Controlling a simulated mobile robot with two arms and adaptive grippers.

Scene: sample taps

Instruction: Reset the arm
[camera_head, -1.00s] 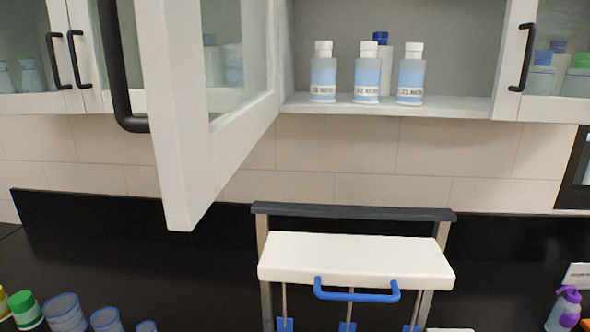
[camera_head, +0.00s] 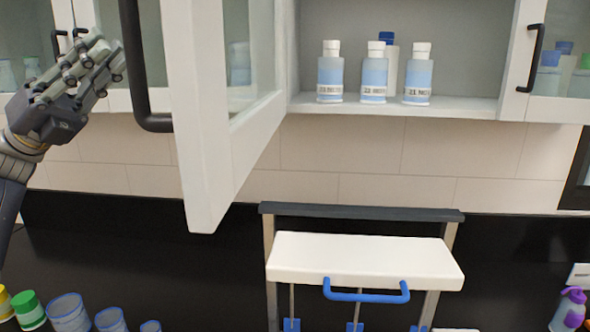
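My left gripper (camera_head: 98,58) is raised at the upper left, in front of the wall cabinets. Its fingers point up and to the right and lie close together; I cannot tell whether they are open or shut. No object shows between them. It is left of the black handle (camera_head: 146,75) of the open cabinet door (camera_head: 203,135) and appears apart from it. My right gripper is not in view.
The open door juts out toward me. Several white-capped bottles (camera_head: 374,78) stand on the cabinet shelf (camera_head: 455,106). Below is a white-topped rack (camera_head: 365,255) with a blue handle (camera_head: 366,296). Blue-rimmed containers (camera_head: 68,312) stand at lower left, a purple-topped bottle (camera_head: 568,308) at lower right.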

